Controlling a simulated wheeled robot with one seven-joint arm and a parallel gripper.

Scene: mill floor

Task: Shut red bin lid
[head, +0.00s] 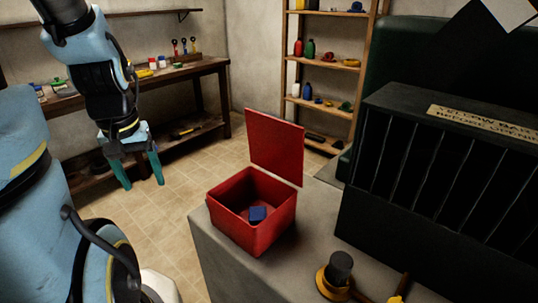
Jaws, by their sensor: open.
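The red bin (257,231) stands on the near left part of a grey bench top. Its red lid (275,147) is raised roughly upright along the bin's far edge. Nothing is between the fingers.
A dark slatted cabinet (450,175) with a worn label stands right of the bin. A black and yellow knob-like item (336,272) sits at the bench front. A wooden workbench (150,82) and shelves (325,62) stand behind. Tiled floor (185,172) is open left of the bin.

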